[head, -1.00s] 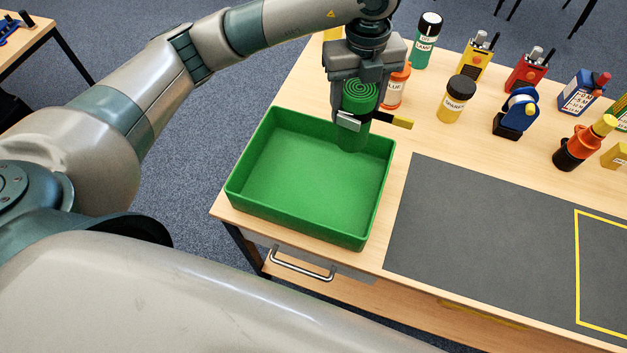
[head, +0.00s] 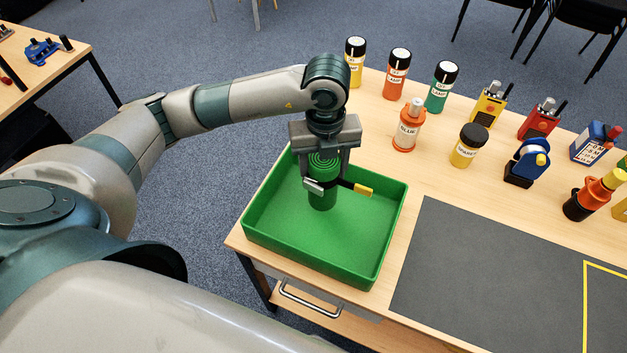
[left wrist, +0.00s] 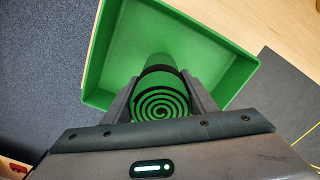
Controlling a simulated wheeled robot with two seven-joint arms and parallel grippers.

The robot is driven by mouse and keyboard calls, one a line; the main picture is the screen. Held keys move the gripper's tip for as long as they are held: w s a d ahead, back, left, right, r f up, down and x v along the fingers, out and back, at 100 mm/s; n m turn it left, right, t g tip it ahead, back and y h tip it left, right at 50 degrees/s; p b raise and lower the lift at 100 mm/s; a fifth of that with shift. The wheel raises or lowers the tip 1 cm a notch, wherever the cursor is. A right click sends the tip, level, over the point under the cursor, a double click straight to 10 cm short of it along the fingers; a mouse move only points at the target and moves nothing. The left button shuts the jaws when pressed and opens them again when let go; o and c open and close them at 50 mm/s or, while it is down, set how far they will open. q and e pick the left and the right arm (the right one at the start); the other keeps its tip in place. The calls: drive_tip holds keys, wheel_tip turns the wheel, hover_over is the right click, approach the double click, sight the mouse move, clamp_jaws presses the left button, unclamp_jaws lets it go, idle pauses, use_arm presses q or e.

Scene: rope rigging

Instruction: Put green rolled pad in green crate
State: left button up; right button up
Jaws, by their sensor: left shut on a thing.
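The green rolled pad (head: 322,196) is a dark green roll with a spiral end and a dark band. It also shows in the left wrist view (left wrist: 160,104), between the two fingers. My left gripper (head: 337,186) is shut on it and holds it upright over the green crate (head: 270,235). I cannot tell whether the roll's lower end touches the floor. The crate also shows in the left wrist view (left wrist: 215,60). My right gripper is not in view.
A grey mat (head: 480,270) lies right of the crate. Behind are an orange glue bottle (head: 407,128), a yellow jar (head: 469,148), a blue tape dispenser (head: 528,160), several capped bottles and two radios. A drawer handle (head: 312,300) is below the front edge.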

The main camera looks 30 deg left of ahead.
use_arm(q)
drive_tip(key=shift+s+a+f, duration=0.6)
drive_tip(key=shift+a+f, duration=0.05)
drive_tip(key=shift+a, duration=0.25)
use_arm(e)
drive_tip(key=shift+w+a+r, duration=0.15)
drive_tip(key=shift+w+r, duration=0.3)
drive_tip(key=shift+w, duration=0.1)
use_arm(q)
drive_tip(key=shift+f+p, duration=1)
drive_tip(key=shift+f, duration=1.05)
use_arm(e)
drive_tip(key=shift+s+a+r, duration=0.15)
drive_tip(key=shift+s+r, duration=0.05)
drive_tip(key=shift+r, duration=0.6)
use_arm(q)
drive_tip(key=shift+f, duration=0.1)
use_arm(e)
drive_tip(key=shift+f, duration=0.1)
use_arm(q)
drive_tip(key=o, duration=1.2)
